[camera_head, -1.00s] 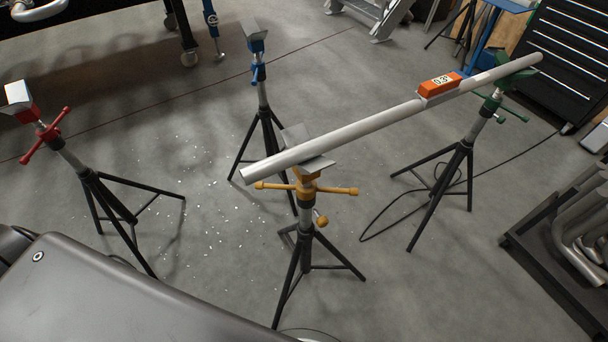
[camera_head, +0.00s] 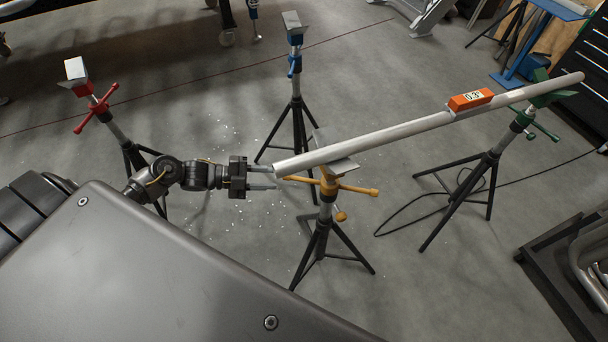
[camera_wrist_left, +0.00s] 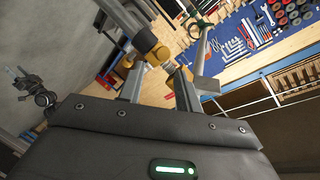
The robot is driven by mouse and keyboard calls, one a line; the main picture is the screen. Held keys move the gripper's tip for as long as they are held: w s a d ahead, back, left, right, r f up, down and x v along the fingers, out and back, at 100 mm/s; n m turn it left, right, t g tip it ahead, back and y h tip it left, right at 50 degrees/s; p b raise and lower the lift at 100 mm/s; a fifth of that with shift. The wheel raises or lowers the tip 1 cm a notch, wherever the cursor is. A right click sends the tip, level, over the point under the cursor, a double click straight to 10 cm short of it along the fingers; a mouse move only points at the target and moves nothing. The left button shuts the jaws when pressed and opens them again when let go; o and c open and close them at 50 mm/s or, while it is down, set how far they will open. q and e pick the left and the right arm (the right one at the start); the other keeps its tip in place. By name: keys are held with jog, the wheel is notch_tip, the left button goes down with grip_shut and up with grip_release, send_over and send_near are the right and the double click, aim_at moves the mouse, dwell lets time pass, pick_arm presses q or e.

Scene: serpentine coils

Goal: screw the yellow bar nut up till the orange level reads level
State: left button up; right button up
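The yellow bar nut (camera_head: 328,182) is on the yellow stand's post, its two bars sticking out sideways. It also shows in the left wrist view (camera_wrist_left: 158,54). My left gripper (camera_head: 274,178) is open and empty, left of the nut, its fingertips close to the left bar's end. The grey pipe (camera_head: 400,132) rests on the yellow and green stands, higher at its right end in the picture. The orange level (camera_head: 470,100) sits on the pipe; its display seems to read 0.3°, small. A dark arm part at the left of the left wrist view may be my right gripper.
A blue stand (camera_head: 294,62) is behind the yellow one; a red stand (camera_head: 96,105) is at left. The green stand (camera_head: 525,115) holds the pipe's far end. A dark rack (camera_head: 560,265) stands at lower right. A cable lies on the floor between the yellow and green stands.

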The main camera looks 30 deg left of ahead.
aim_at(303, 179)
pick_arm(q)
jog(key=p+x, duration=0.2)
jog(key=x, duration=0.7)
jog(key=shift+w+d, duration=0.15)
jog(key=shift+d, duration=0.1)
jog(key=shift+w+d+f, duration=0.15)
jog(key=shift+w+d, duration=0.15)
jog(key=shift+d, duration=0.25)
jog(key=shift+c, duration=0.4)
grip_shut()
